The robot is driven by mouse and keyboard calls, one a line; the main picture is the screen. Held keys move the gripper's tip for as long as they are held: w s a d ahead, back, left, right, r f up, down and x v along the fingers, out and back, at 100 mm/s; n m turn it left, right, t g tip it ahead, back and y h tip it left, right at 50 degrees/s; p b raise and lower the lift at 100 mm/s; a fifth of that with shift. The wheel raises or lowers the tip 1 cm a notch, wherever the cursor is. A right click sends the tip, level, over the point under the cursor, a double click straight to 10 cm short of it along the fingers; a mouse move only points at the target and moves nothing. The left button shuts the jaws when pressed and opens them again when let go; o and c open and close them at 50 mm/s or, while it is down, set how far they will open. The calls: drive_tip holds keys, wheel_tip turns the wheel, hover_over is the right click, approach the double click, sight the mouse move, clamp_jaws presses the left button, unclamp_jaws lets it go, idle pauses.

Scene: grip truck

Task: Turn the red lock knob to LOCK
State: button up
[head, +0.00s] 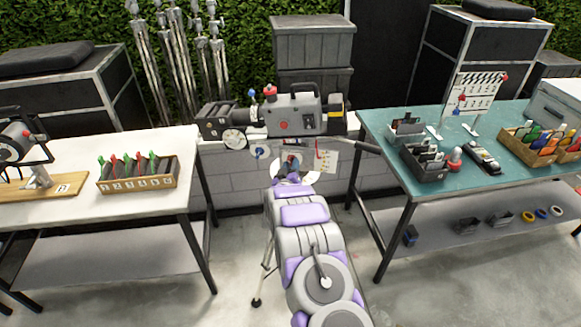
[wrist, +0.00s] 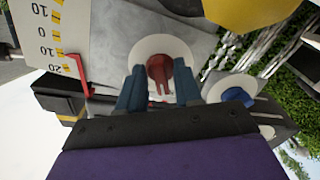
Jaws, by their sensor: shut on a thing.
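The red lock knob (wrist: 160,70) sits on a white round plate (wrist: 186,52) on the grey head under the camera. In the wrist view, my gripper (wrist: 159,88) has its two blue fingers on either side of the knob, shut on its lower part. The knob's narrow part points down between the fingers in that view. In the head view, my gripper (head: 290,177) reaches the tripod head below the grey film camera (head: 295,118) and hides most of the knob. No LOCK lettering is readable.
A red pointer (wrist: 77,80) and a white scale plate (wrist: 40,28) are beside the knob. A blue knob (wrist: 236,97) is on the other side. A white-topped table (head: 60,222) stands left and a teal-topped table (head: 440,190) right, with bare floor before them.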

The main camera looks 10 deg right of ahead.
drive_tip(key=shift+a+f+m, duration=0.1)
drive_tip(key=shift+m, duration=0.2)
drive_tip(key=shift+c, duration=0.3)
drive_tip(key=m+b, duration=0.2)
drive_tip(key=m, duration=0.3)
drive_tip(key=shift+a+f+m, duration=0.1)
drive_tip(key=shift+f+m, duration=0.05)
drive_tip(key=shift+m, duration=0.25)
drive_tip(key=shift+m+b, duration=1)
drive_tip(key=shift+m, duration=0.2)
drive_tip(key=shift+m+b, duration=0.85)
drive_tip(key=shift+m, duration=0.65)
drive_tip(key=o, duration=0.7)
drive_tip(key=shift+w+a, duration=0.1)
